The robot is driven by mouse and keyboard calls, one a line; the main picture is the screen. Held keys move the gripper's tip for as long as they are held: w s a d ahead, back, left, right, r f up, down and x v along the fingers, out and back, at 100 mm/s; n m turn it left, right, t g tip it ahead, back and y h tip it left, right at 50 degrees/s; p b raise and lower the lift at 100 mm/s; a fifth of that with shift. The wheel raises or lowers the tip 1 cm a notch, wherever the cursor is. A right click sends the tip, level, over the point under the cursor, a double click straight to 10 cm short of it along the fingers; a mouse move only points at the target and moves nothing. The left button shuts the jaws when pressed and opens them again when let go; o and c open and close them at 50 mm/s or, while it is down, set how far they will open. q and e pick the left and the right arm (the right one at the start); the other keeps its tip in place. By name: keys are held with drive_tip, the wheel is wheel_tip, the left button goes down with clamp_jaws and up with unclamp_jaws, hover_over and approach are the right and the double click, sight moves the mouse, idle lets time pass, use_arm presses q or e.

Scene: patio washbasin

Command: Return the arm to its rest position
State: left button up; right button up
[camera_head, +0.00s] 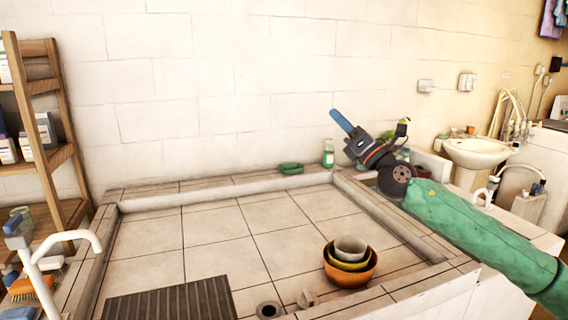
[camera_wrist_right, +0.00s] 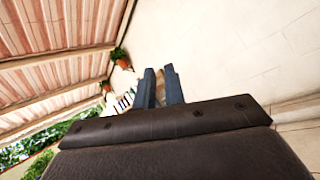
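My right arm, in a green sleeve, comes in from the right in the head view. My right gripper (camera_head: 342,121) is raised over the back right corner of the basin, in front of the wall, with its blue fingers pointing up and left. In the right wrist view the two blue fingers (camera_wrist_right: 161,87) stand apart with a narrow gap, and I see nothing held between them. My left gripper is not in view.
The tiled basin (camera_head: 230,232) holds nested bowls (camera_head: 350,263) at front right. A green bottle (camera_head: 328,153) and a green item (camera_head: 291,168) sit on its back ledge. A wooden shelf (camera_head: 62,120) stands left, a white sink (camera_head: 480,152) right. The basin's middle is clear.

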drive_tip(key=d+f+m+t+h, duration=0.2)
drive_tip(key=d+m+t+h, duration=0.1)
drive_tip(key=m+h, duration=0.75)
drive_tip(key=d+f+m+t+h, duration=0.1)
drive_tip(key=d+m+t+h, duration=0.2)
drive_tip(key=m+h, duration=0.8)
drive_tip(key=s+f+m+g, duration=0.2)
drive_tip(key=f+m+g, duration=0.15)
drive_tip(key=f, duration=0.45)
drive_tip(key=s+f+m+g+y, duration=0.1)
drive_tip(key=s+f+m+g, duration=0.25)
drive_tip(key=f, duration=0.35)
drive_tip(key=s+f+m+g, duration=0.2)
drive_tip(key=f+m, duration=0.3)
drive_tip(key=f, duration=0.3)
drive_tip(key=s+a+f+m+g+y, duration=0.1)
drive_tip(key=s+a+f+g+y, duration=0.15)
drive_tip(key=s+f, duration=0.7)
drive_tip(key=s+a+f+m+g+y, duration=0.1)
drive_tip(key=s+f+g, duration=0.45)
drive_tip(key=f, duration=0.75)
drive_tip(key=s+f+m+g, duration=0.1)
drive_tip(key=s+f+g, duration=0.1)
drive_tip(key=s+f, duration=0.7)
drive_tip(key=s+a+f+m+g+y, duration=0.1)
drive_tip(key=s+f, duration=0.8)
drive_tip(key=s, duration=0.9)
drive_tip(key=shift+a+f+g, duration=0.15)
drive_tip(key=shift+a+g, duration=0.15)
drive_tip(key=shift+g, duration=0.5)
